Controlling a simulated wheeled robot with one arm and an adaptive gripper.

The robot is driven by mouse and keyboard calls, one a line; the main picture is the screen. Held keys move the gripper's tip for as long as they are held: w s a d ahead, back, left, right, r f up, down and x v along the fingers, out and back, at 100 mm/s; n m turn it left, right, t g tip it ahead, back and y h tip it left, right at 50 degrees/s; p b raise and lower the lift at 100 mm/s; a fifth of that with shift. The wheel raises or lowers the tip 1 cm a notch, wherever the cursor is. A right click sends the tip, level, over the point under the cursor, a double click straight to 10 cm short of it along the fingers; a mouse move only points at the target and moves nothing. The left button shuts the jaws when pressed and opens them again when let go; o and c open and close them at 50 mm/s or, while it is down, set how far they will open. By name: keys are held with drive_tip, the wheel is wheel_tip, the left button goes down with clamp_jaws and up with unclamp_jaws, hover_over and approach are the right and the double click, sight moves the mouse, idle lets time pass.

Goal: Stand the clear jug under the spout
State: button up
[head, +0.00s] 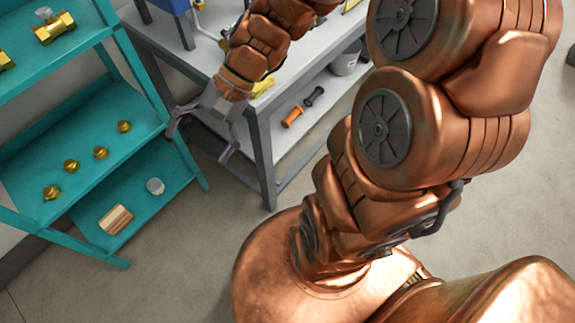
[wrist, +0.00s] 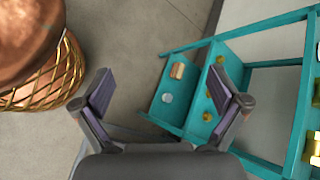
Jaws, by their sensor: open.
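My gripper (head: 199,143) is open and empty, hanging in front of the bench's left corner, between the bench and the teal rack. In the wrist view my gripper (wrist: 161,90) has its two fingers wide apart with only floor and rack beyond. My arm hides part of the bench top.
The teal rack (head: 84,147) at left holds several brass fittings, a striped cylinder (head: 116,219) and a pale round piece (head: 155,186). The grey bench (head: 262,150) has a lower shelf with an orange-and-black object (head: 293,117) and a grey bucket (head: 345,63). Floor between rack and bench is clear.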

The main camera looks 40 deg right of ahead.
drive_tip(key=s+d+f+n+g+h, duration=0.1)
drive_tip(key=s+d+n+h, duration=0.7)
drive_tip(key=s, duration=0.6)
drive_tip(key=shift+d+h, duration=0.8)
drive_tip(key=shift+d, duration=0.2)
drive_tip(key=shift+r, duration=0.1)
drive_tip(key=shift+r+p, duration=0.55)
drive_tip(key=shift+p, duration=0.15)
